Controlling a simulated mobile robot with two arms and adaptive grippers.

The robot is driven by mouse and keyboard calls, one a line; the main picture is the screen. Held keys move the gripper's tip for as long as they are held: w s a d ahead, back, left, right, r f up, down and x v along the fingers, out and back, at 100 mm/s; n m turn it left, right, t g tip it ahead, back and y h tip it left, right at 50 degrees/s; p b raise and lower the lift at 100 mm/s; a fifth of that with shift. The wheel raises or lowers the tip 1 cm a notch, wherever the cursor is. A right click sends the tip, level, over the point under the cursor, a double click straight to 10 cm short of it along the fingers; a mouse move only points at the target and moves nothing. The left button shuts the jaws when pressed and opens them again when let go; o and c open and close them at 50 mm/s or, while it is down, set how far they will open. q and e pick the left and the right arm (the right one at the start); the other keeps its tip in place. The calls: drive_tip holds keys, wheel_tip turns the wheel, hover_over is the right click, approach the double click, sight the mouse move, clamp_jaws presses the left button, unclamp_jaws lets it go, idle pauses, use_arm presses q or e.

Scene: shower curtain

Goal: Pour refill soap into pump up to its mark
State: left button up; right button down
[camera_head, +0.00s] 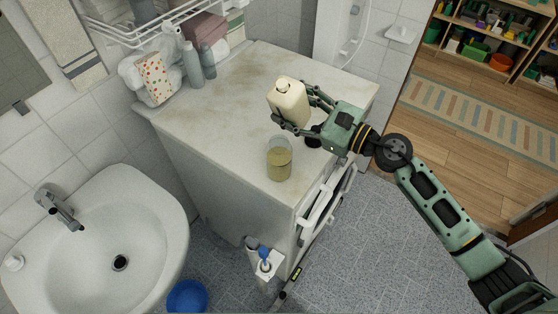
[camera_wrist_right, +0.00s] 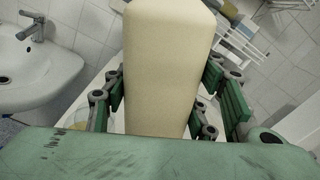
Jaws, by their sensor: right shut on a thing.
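A cream refill bottle (camera_head: 289,104) is held by my right gripper (camera_head: 292,113) over the countertop. The gripper's fingers are shut around its sides. In the head view the bottle's neck points up, with a slight lean. Its pale body (camera_wrist_right: 168,65) fills the middle of the right wrist view. A clear container (camera_head: 279,160) stands upright on the counter, apart from the bottle and nearer the front edge. Yellowish liquid fills much of it; I cannot make out a mark. My left gripper is not in view.
The counter (camera_head: 225,115) has free room left of the bottle. Grey bottles (camera_head: 193,66) and a patterned box (camera_head: 154,78) stand at its back left. A sink (camera_head: 115,235) is at the left.

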drive_tip(key=shift+w+d+n+b, duration=0.1)
drive_tip(key=shift+w+n+b, duration=0.2)
drive_tip(key=shift+b, duration=0.2)
drive_tip(key=shift+w+d+n+b, duration=0.15)
drive_tip(key=shift+n+b, duration=0.15)
drive_tip(key=shift+b, duration=0.25)
drive_tip(key=shift+f+b, duration=0.2)
drive_tip(key=shift+b, duration=0.3)
drive_tip(key=shift+w+d+r+n, duration=0.1)
drive_tip(key=shift+w+n, duration=0.05)
drive_tip(key=shift+n, duration=0.15)
